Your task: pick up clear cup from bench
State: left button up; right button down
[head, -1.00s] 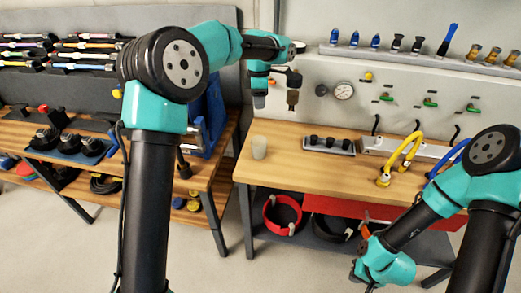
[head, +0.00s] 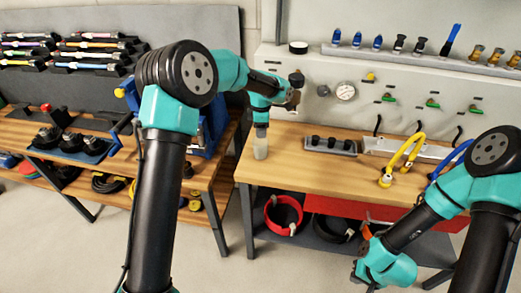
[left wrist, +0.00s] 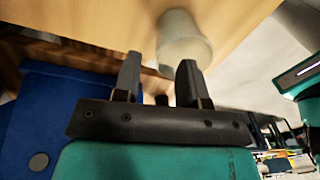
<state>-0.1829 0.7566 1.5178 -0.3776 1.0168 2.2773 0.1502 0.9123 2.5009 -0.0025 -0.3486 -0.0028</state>
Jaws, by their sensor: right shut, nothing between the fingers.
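The clear cup (head: 260,150) stands upright at the left end of the wooden bench (head: 330,172). My left gripper (head: 261,128) points down right at the cup, and its fingers overlap the cup's upper part in the head view. In the left wrist view, the gripper (left wrist: 160,75) is open and the cup (left wrist: 184,38) shows just beyond the fingertips, nearer the right finger. I cannot tell whether they touch. My right gripper (head: 358,272) is low in front of the bench, shut and empty, its fingers hard to make out.
A grey block with black pieces (head: 330,146) sits right of the cup. Yellow (head: 402,158) and blue hoses lie farther right. A panel with a gauge (head: 345,91) stands behind. A blue object (head: 213,120) is on the left bench. The bench front near the cup is clear.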

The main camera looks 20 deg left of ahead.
aim_at(260, 144)
pick_arm(q)
jog(key=shift+s+a+f, duration=0.1)
jog(key=shift+s+f, duration=0.05)
jog(key=shift+f, duration=2.45)
grip_shut()
